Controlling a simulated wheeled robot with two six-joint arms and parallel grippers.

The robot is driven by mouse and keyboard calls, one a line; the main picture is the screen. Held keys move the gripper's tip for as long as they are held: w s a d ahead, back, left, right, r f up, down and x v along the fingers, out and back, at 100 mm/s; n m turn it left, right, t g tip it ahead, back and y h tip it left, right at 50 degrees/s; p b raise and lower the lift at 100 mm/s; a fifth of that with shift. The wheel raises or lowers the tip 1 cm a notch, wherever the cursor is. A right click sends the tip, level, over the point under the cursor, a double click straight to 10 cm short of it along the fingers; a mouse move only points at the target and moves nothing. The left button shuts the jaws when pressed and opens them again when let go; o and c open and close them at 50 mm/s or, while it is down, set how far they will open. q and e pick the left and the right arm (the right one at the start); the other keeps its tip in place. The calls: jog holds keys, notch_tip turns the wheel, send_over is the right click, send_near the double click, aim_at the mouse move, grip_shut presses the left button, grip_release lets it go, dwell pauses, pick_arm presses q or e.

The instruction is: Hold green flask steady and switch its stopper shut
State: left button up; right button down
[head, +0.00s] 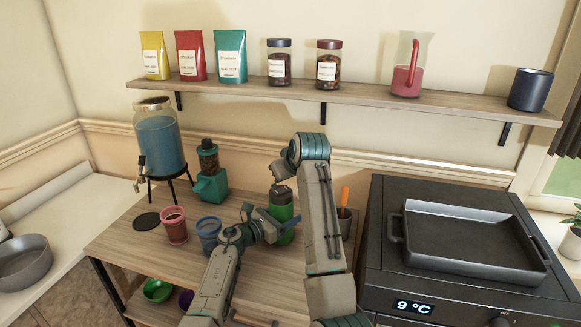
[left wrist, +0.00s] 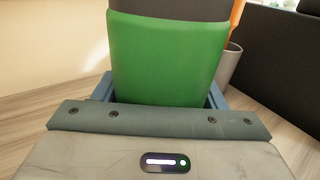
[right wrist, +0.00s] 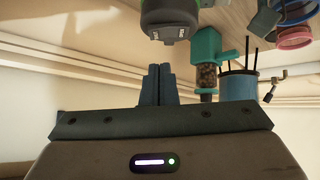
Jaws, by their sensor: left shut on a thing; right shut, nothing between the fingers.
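The green flask (head: 285,232) stands upright on the wooden table, with a dark grey top (head: 281,194). My left gripper (head: 268,224) is shut around the flask's body from the front left. In the left wrist view the green body (left wrist: 165,60) sits between its blue fingers, and the top is cut off by the frame. My right gripper (head: 281,170) is shut and empty, just above the flask's top in the head view. In the right wrist view its closed fingers (right wrist: 160,80) are near a dark grey part that looks like the flask's top (right wrist: 167,18); contact cannot be told.
An orange-handled tool in a grey cup (head: 345,212) stands right of the flask, partly behind my right arm. A blue cup (head: 208,230), pink cup (head: 174,226), teal grinder (head: 210,184) and drink dispenser (head: 158,145) stand left. The black oven (head: 385,275) is at right.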

aim_at(284, 186)
jog(key=shift+d+f, duration=0.15)
jog(key=shift+f, duration=0.65)
jog(key=shift+d+f, duration=0.1)
jog(key=shift+f, duration=0.7)
